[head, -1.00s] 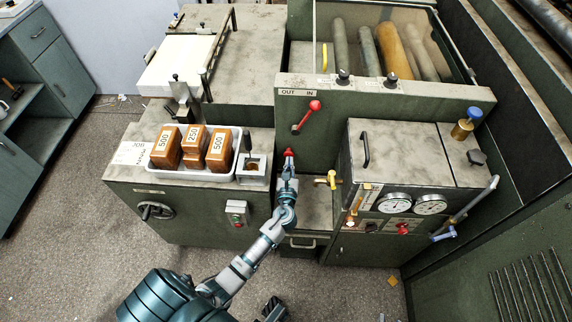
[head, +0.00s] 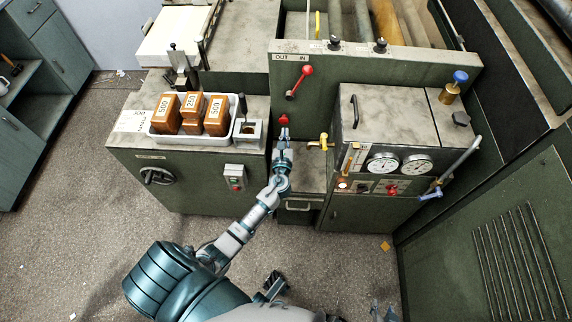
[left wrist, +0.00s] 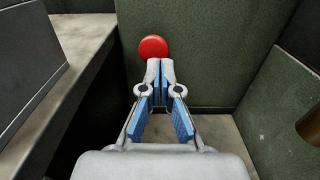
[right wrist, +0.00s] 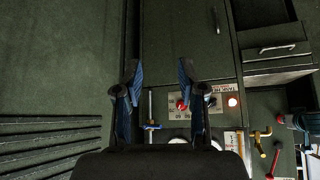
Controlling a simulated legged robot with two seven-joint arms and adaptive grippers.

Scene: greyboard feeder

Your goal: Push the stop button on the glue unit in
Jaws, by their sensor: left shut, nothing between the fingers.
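A red round button (head: 284,119) is on the green upright wall in the recess between the left cabinet and the gauge box. It also shows in the left wrist view (left wrist: 153,47), just beyond the fingertips. My left gripper (head: 284,133) is shut and empty, pointing at this button from the front. Its fingertips (left wrist: 160,66) appear just below the button's lower edge; I cannot tell whether they touch it. My right gripper (right wrist: 157,68) is open and empty, facing the cabinet fronts.
A yellow valve handle (head: 322,142) is close to the right of my left gripper. A red-knobbed lever (head: 299,82) stands above. A white tray (head: 190,141) with brown blocks and a small switch box (head: 234,178) are to the left. A blue-handled pipe (head: 449,171) sticks out at right.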

